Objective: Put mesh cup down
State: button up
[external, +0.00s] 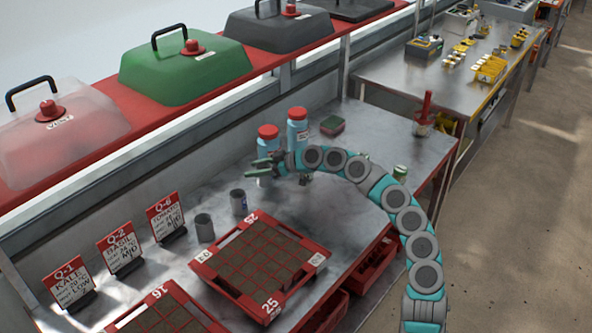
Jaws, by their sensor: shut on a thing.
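My gripper (259,168) is at the end of my teal arm, above the metal bench. Its green fingers point left, in front of the left blue bottle. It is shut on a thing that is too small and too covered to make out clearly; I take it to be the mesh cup. Two grey cups stand upright on the bench, apart from my gripper: one cup (205,228) by the label stands, another cup (238,203) just behind it to the right. I cannot tell whether they are mesh.
Two red-capped bottles (268,132) (297,114) stand close behind my gripper. A red-rimmed seed tray (317,261) lies in front, with another tray (155,289) at lower left. Label signs (165,215) stand at left. A sponge-like block (333,125) lies behind.

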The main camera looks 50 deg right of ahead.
jog(key=shift+f, duration=1.45)
jog(key=shift+f, duration=0.1)
jog(key=shift+f, duration=0.15)
jog(key=o, duration=1.3)
jog(key=shift+o, duration=0.2)
jog(key=shift+r, duration=0.3)
jog(key=b+v, duration=0.1)
jog(key=v, duration=1.1)
